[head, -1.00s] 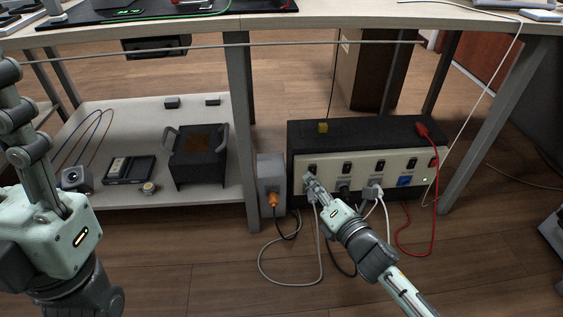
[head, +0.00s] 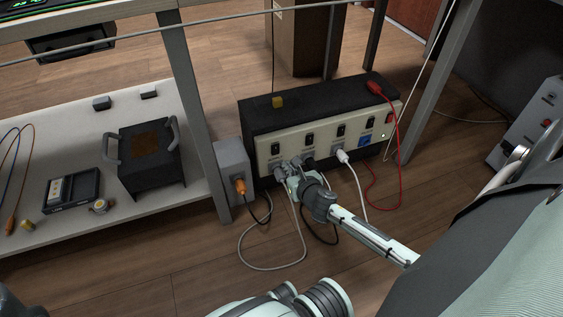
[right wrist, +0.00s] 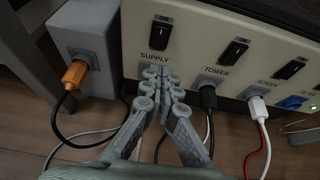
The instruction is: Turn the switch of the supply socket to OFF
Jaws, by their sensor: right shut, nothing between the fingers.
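The supply socket is the leftmost one on the cream front panel of a black power box (head: 320,102). Its black rocker switch (head: 275,149) sits above the socket; in the right wrist view the switch (right wrist: 160,38) is in plain sight above the SUPPLY label. I cannot tell which way it is set. My right gripper (head: 290,166) is shut and empty. In the right wrist view its fingertips (right wrist: 160,73) are just below the label and the switch, in front of the supply socket, which they mostly hide. I cannot tell whether they touch the panel. My left gripper is out of view.
The tower switch (right wrist: 234,52) and its black plug (right wrist: 208,94) are right of the supply socket. A white plug (right wrist: 259,108) is farther right. A grey box (head: 232,163) with an orange plug (head: 240,187) stands at the left. Loose cables lie on the floor below.

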